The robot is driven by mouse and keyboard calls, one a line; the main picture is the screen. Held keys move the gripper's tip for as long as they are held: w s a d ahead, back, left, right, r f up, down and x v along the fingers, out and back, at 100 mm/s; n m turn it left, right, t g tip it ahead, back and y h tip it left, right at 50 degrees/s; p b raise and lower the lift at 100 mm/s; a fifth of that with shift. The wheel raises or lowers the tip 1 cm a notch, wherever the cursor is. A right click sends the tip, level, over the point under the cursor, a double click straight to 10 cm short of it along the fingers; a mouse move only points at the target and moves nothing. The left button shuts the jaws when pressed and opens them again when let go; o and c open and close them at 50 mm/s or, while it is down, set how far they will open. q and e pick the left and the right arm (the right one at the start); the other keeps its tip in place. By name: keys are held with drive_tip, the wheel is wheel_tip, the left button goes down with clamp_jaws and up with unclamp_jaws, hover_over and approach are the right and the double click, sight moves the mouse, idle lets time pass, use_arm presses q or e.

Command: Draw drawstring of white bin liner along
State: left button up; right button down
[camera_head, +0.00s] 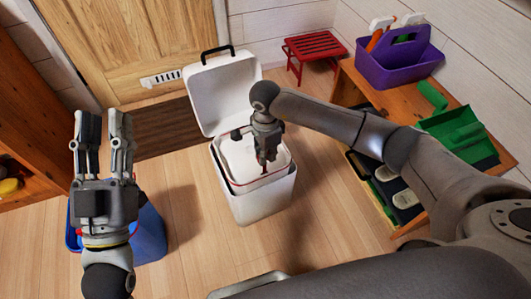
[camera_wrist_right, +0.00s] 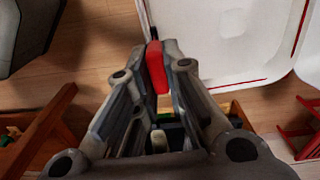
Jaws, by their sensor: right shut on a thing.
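The white bin (camera_head: 262,209) stands on the floor with its lid (camera_head: 222,92) tipped open. The white liner (camera_head: 236,158) lines its mouth, and a thin red drawstring runs along the rim. My right gripper (camera_head: 266,165) is over the bin's mouth. In the right wrist view its fingers (camera_wrist_right: 157,88) are shut on a red piece of drawstring (camera_wrist_right: 157,66). The liner (camera_wrist_right: 235,35) with its red line shows beside them there. My left gripper (camera_head: 102,120) is raised at the left, open and empty, its fingers pointing away from me.
A blue bin (camera_head: 150,236) stands partly behind my left gripper. A wooden bench (camera_head: 352,90) at the right holds a purple caddy (camera_head: 398,62) and a green dustpan (camera_head: 455,132). A red stool (camera_head: 314,47) is at the back.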

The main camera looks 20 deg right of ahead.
drive_tip(key=c, duration=1.5)
unclamp_jaws()
wheel_tip(320, 180, up, 12)
drive_tip(key=shift+r, duration=0.1)
